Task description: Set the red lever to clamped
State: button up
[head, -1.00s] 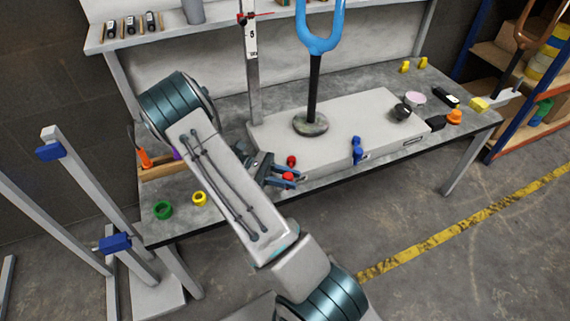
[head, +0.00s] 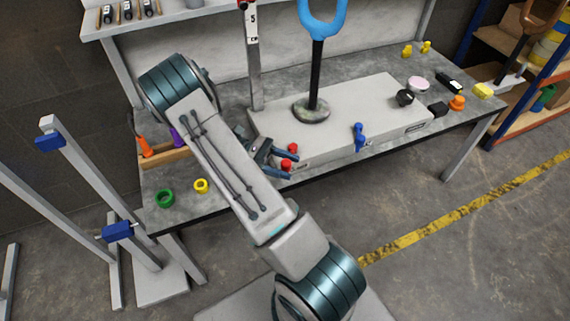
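The red lever (head: 286,165) is at the front left of the light grey block on the bench, partly hidden by my gripper. A second red part (head: 293,148) shows just above and behind it. My gripper (head: 287,166) reaches in from the left, its two dark fingers apart with the lower red part between them. I cannot tell whether the fingers press on it or only stand around it. The lever's setting is not readable at this size.
A blue lever (head: 359,137) is on the same block (head: 350,107), right of the red one. A blue-forked post (head: 315,75) and a grey upright scale (head: 252,60) stand behind. Green (head: 165,198) and yellow (head: 201,186) rings lie at the bench's left front.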

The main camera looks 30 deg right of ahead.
jog(key=v, duration=0.7)
jog(key=shift+w, duration=0.2)
jog(key=shift+a+r, duration=0.1)
jog(key=shift+a, duration=0.05)
jog(key=s+a+r+m+t+y+p, duration=0.2)
jog(key=s+a+r+t+y+p, duration=0.1)
jog(key=r, duration=0.8)
jog(key=s+a+r+m+t+y+p, duration=0.2)
jog(key=s+r+t+p, duration=0.4)
jog(key=r, duration=0.5)
jog(key=s+a+r+m+t+y+p, duration=0.3)
jog(key=r+t+p, duration=0.5)
jog(key=r, duration=0.4)
jog(key=shift+s+a+t+y, duration=0.3)
jog(key=shift+s+a+y, duration=0.2)
jog(key=shift+s+y, duration=0.6)
jog(key=shift+w, duration=0.1)
